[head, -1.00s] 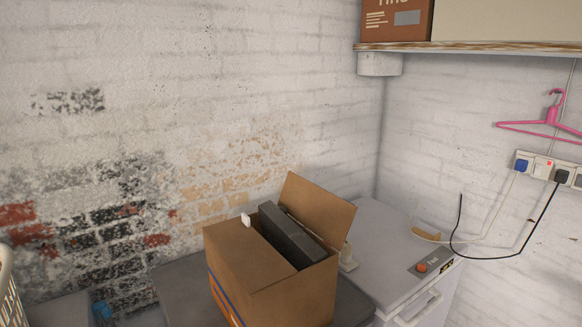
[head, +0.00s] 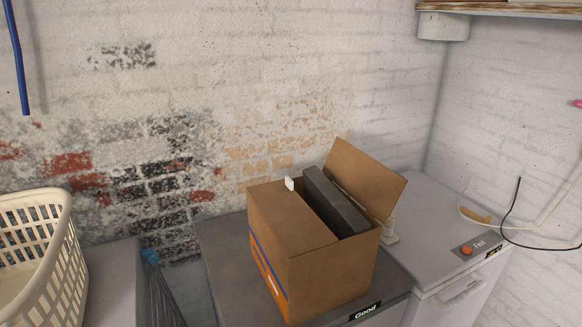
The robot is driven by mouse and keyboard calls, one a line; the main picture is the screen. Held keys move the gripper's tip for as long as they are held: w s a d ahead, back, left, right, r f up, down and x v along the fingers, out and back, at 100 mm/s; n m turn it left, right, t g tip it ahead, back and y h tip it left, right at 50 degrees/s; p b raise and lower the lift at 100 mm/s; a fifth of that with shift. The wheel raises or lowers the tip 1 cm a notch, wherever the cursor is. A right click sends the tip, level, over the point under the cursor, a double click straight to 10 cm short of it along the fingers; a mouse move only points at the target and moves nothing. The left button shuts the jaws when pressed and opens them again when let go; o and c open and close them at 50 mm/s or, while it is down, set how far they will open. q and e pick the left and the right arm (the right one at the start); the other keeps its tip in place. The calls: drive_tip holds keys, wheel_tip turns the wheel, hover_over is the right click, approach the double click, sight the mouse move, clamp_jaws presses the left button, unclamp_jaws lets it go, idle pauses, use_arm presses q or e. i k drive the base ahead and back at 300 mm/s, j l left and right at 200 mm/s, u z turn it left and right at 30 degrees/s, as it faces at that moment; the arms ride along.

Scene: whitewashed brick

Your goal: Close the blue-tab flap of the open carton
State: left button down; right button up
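The open cardboard carton (head: 325,285) stands on a dark grey appliance top, with a blue and orange stripe on its left side. One top flap (head: 285,215) lies flat over the left part and has a white tab (head: 289,184) at its far edge. The other flap (head: 368,175) stands up, tilted back to the right. No blue tab shows on either flap; its outer face is hidden. A dark grey slab-like object (head: 335,200) sticks up out of the opening between the flaps. Neither of my grippers is in view.
A cream laundry basket (head: 65,265) stands at the left, with a dark gap and blue item (head: 150,256) beside it. A white appliance (head: 440,225) with an orange knob (head: 466,249) stands right of the carton. Cables lie over it. A shelf (head: 500,9) is above.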

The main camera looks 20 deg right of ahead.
sight(377, 188)
drive_tip(key=l+u, duration=0.35)
drive_tip(key=l, duration=0.4)
drive_tip(key=l+u, duration=0.4)
drive_tip(key=l, duration=0.4)
drive_tip(key=k+l+u, duration=0.1)
drive_tip(key=l+u, duration=0.25)
drive_tip(key=l, duration=0.4)
drive_tip(key=k+l, duration=0.1)
drive_tip(key=l, duration=0.3)
drive_tip(key=k+l, duration=0.15)
drive_tip(key=l, duration=0.25)
drive_tip(key=k+l, duration=0.1)
drive_tip(key=l, duration=0.35)
drive_tip(key=k+l, duration=0.1)
drive_tip(key=l, duration=0.3)
drive_tip(key=k+l+u, duration=0.2)
drive_tip(key=i+j+u, duration=0.15)
drive_tip(key=u, duration=0.2)
drive_tip(key=k+l+z, duration=0.15)
drive_tip(key=l+z, duration=0.2)
